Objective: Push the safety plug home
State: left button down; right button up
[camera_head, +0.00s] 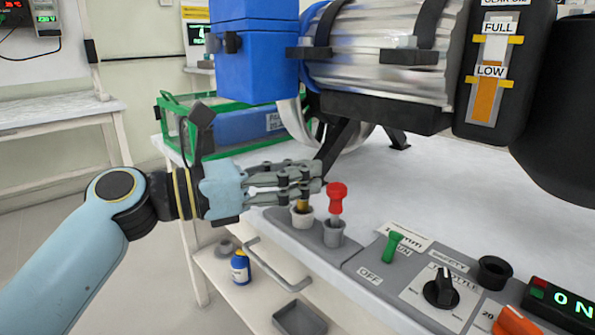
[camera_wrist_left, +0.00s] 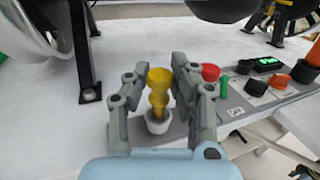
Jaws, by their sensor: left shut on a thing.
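A yellow plug (camera_head: 302,206) stands upright at a white round socket (camera_head: 302,219) near the left end of the grey panel. My left gripper (camera_head: 312,178) is around the plug from the left, with its fingers hiding most of the plug's upper part. In the left wrist view, the yellow plug (camera_wrist_left: 158,80) shows between the two fingers, above the white socket (camera_wrist_left: 158,122). How deep it sits is hard to tell. My right gripper is out of view.
The panel also carries a green switch (camera_head: 393,245), a black knob (camera_head: 441,289), a black socket (camera_head: 494,270) and a lit ON display (camera_head: 565,303). A large metal cylinder (camera_head: 380,55) on dark legs stands behind. The white tabletop (camera_head: 440,185) between is clear.

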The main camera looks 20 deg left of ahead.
pick_arm(q)
jog(key=shift+f, duration=0.45)
jog(key=shift+f+b, duration=0.4)
jog(key=shift+f, duration=0.55)
dwell(0.6)
jog(key=c, duration=1.1)
grip_release()
jog(key=shift+o, duration=0.2)
